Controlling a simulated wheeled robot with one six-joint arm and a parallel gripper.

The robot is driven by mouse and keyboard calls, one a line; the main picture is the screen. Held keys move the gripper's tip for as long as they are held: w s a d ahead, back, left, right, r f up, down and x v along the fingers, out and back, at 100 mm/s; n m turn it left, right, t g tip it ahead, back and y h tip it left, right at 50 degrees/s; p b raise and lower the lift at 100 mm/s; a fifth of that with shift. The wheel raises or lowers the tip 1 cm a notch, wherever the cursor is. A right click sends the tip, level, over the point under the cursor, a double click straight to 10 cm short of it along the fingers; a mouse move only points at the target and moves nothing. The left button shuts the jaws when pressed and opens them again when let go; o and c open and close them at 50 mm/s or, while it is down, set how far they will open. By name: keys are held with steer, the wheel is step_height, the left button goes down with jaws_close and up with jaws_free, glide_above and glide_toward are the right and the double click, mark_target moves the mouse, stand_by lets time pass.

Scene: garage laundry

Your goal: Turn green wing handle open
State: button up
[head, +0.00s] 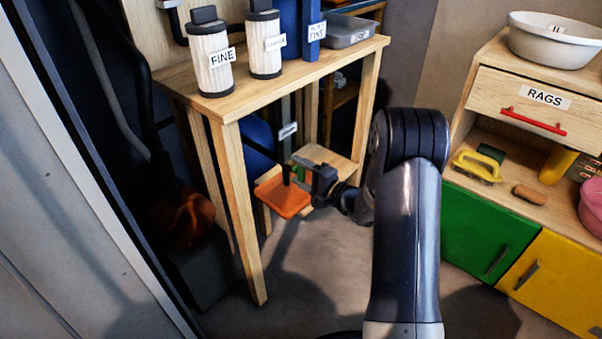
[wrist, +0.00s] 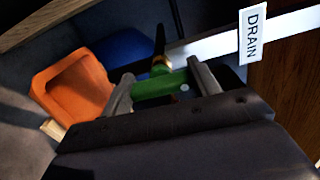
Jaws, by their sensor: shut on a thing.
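The green wing handle (wrist: 160,88) sits between the two fingers of my gripper (wrist: 163,90) in the wrist view, and the fingers are shut on it. A dark stem with a brass-coloured collar rises just behind the handle. In the head view my gripper (head: 312,176) is low under the wooden table, and a small bit of the green handle (head: 299,172) shows beside it. A white label reading DRAIN (wrist: 253,36) is to the right of the handle in the wrist view.
An orange tray (head: 283,196) lies close below and left of my gripper. A table leg (head: 240,210) stands to the left. Filter canisters (head: 210,60) stand on the table above. A cabinet with green (head: 487,236) and yellow doors is at right. Open floor lies between.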

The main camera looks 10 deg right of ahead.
steer(key=shift+n, duration=0.3)
stand_by(0.4)
steer(key=o, duration=1)
steer(key=p+v, duration=0.3)
steer(key=v, duration=0.8)
steer(key=shift+w+a, duration=0.1)
